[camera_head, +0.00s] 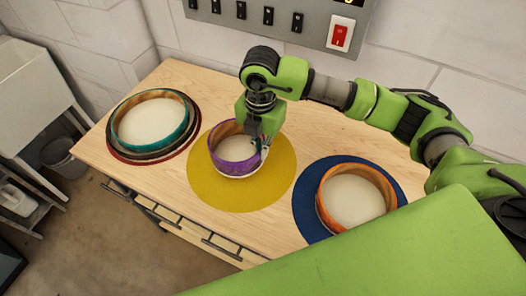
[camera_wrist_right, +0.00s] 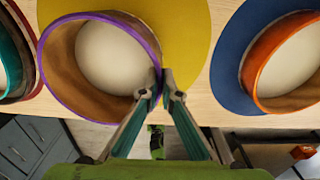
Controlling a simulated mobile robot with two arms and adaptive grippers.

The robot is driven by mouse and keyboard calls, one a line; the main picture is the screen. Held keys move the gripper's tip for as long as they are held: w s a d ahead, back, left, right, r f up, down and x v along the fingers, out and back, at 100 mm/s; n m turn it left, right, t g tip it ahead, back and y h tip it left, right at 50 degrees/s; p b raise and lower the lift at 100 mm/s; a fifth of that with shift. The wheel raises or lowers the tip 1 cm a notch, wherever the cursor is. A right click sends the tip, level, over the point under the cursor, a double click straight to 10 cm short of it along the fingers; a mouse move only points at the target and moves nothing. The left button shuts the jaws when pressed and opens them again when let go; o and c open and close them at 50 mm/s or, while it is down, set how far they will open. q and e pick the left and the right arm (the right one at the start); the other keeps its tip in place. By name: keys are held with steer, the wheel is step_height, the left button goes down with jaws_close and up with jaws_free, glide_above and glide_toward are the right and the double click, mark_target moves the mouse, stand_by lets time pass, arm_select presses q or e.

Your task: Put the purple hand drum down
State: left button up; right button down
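The purple hand drum (camera_head: 236,168) is a shallow round frame with a purple rim, wooden inside and pale skin. It is over the yellow round mat (camera_head: 240,199) in the middle of the bench. I cannot tell whether its base touches the mat. My right gripper (camera_head: 263,145) points down at the drum's right side. In the right wrist view, its two fingers (camera_wrist_right: 163,88) are closed with the rim of the purple drum (camera_wrist_right: 85,97) between them. The yellow mat (camera_wrist_right: 190,40) shows behind the drum there. My left gripper is out of view.
An orange-rimmed drum (camera_head: 326,212) sits on a blue mat (camera_head: 305,221) to the right. A teal drum (camera_head: 118,128) sits on dark and red rings at the left. The wooden bench (camera_head: 190,78) is clear at the back. A panel with a red switch (camera_head: 340,33) is on the wall.

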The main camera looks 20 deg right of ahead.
steer(key=shift+w+d+f, duration=0.15)
steer(key=shift+w+f, duration=0.05)
steer(key=f+p, duration=0.2)
steer(key=f, duration=0.1)
steer(key=shift+w+d, duration=0.15)
steer(key=shift+d, duration=0.15)
steer(key=shift+f, duration=0.5)
steer(key=c, duration=2.3)
jaws_free()
step_height(320, 180, up, 11)
steer(key=b, duration=0.3)
steer(key=shift+b, duration=0.35)
steer(key=shift+r, duration=0.55)
